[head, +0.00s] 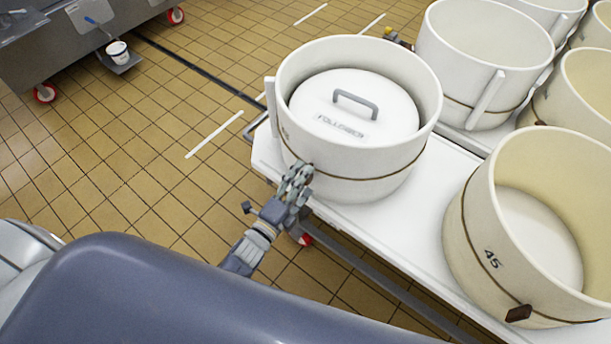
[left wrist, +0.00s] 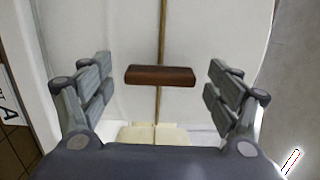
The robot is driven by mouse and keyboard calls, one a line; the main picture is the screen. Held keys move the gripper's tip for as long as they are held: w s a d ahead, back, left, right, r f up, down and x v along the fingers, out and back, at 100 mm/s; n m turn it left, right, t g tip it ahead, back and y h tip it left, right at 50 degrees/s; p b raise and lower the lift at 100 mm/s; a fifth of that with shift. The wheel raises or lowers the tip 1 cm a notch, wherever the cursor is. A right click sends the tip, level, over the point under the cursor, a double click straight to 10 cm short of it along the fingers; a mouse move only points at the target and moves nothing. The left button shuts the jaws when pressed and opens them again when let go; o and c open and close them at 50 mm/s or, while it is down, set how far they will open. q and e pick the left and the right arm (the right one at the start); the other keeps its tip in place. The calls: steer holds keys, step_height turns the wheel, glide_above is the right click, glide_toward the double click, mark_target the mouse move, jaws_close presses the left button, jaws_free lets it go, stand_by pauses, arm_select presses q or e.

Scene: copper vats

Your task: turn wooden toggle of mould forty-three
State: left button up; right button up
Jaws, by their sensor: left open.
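A white round mould (head: 405,150) stands at the near left corner of the white table, with a cord round it and a lid inside. Its number is too small to read. The dark brown wooden toggle (left wrist: 160,75) shows in the left wrist view, lying across the cord (left wrist: 157,108) on the mould's white wall. My left gripper (head: 300,178) is at the mould's near side and mostly hides the toggle in the head view. In the left wrist view my left gripper (left wrist: 160,86) is open, one finger on each side of the toggle, with gaps between. My right gripper is not in view.
A cream mould marked 45 (head: 480,235) with its own brown toggle (head: 518,313) stands to the right. Another white mould (head: 485,50) stands behind. The white table (head: 390,225) is bare between the near moulds. Tiled floor lies open at left.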

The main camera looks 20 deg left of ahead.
arm_select(q)
steer(key=v, duration=1)
steer(key=shift+s, duration=0.2)
steer(key=s+a+f+n+g+y, duration=0.15)
steer(key=s+f+n+g, duration=0.3)
steer(key=f, duration=0.75)
steer(key=s+f+n+g+y, duration=0.25)
steer(key=s+f+n, duration=0.25)
steer(key=f, duration=0.6)
steer(key=s+a+f+n+g, duration=0.1)
steer(key=s+f+n+g, duration=0.2)
steer(key=s, duration=0.4)
steer(key=s+a+f+n+g+p, duration=0.1)
steer(key=s+f+n+g, duration=0.2)
steer(key=s+f, duration=0.3)
steer(key=s+a+f+n+g, duration=0.1)
steer(key=s+f+n+g, duration=0.2)
steer(key=s, duration=0.5)
steer(key=shift+s+a+f+y+p, duration=0.3)
steer(key=shift+s+a+f, duration=0.1)
steer(key=shift+f, duration=0.5)
